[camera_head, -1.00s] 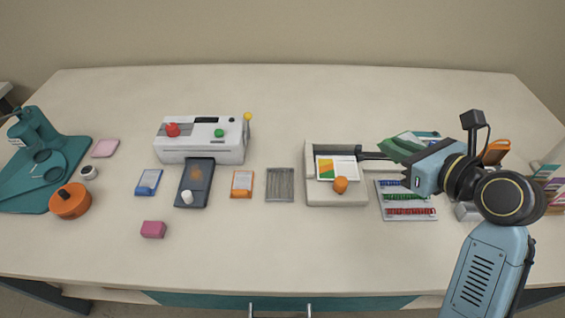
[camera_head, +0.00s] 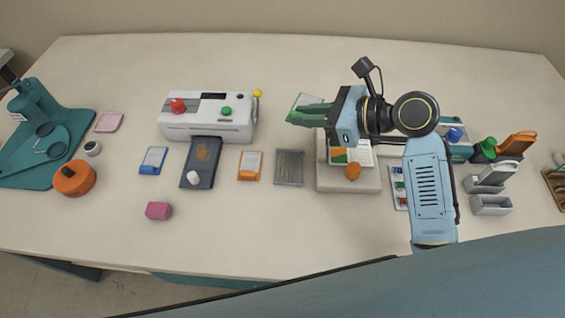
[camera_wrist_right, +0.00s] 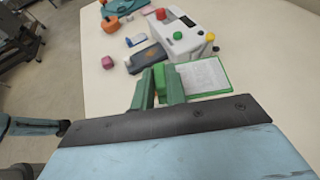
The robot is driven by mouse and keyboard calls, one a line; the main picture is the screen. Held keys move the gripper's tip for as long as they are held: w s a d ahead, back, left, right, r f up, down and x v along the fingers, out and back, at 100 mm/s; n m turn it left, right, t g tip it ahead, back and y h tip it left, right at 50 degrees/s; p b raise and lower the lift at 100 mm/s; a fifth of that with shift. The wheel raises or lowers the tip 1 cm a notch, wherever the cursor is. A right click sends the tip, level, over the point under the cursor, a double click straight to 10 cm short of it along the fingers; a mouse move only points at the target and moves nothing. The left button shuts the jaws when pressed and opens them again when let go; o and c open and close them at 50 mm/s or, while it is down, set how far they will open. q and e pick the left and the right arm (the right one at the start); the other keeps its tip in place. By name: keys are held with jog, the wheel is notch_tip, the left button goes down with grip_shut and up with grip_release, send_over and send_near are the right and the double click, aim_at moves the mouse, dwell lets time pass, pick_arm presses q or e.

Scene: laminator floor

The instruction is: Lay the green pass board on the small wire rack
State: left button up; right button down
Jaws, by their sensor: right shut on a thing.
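The green pass board (camera_head: 301,101), with a pale sheet on its face, is held in my right gripper (camera_head: 308,114), above the table. In the right wrist view the gripper's green fingers (camera_wrist_right: 158,86) are shut at the left edge of the board (camera_wrist_right: 205,76). Part of the board is hidden behind the fingers. The small wire rack (camera_head: 289,168) lies flat and empty on the table, below the board in the head view and apart from it. My left gripper is not in view.
The white laminator (camera_head: 209,118) with its dark tray (camera_head: 201,164) stands left of the rack. An orange-edged card (camera_head: 250,166) lies between the tray and the rack.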

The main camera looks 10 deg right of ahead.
jog(key=f+n+g, duration=0.1)
jog(key=f, duration=0.2)
jog(key=s+a+f+n+g+y+b, duration=0.1)
jog(key=f, duration=0.2)
jog(key=a+f+n+g, duration=0.1)
jog(key=f+g, duration=0.1)
jog(key=f, duration=0.1)
jog(key=shift+s+a+f+n+y, duration=0.1)
jog(key=shift+s+f+n+y, duration=0.1)
jog(key=shift+s+n+y, duration=0.2)
notch_tip(320, 180, down, 4)
jog(key=shift+f+b, duration=0.25)
jog(key=shift+b, duration=0.6)
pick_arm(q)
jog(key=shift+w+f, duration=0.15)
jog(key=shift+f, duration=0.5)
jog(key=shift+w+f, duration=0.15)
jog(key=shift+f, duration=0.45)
pick_arm(e)
jog(key=shift+f, duration=0.1)
jog(key=shift+f, duration=0.1)
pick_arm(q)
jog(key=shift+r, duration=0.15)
pick_arm(e)
jog(key=shift+f, duration=0.4)
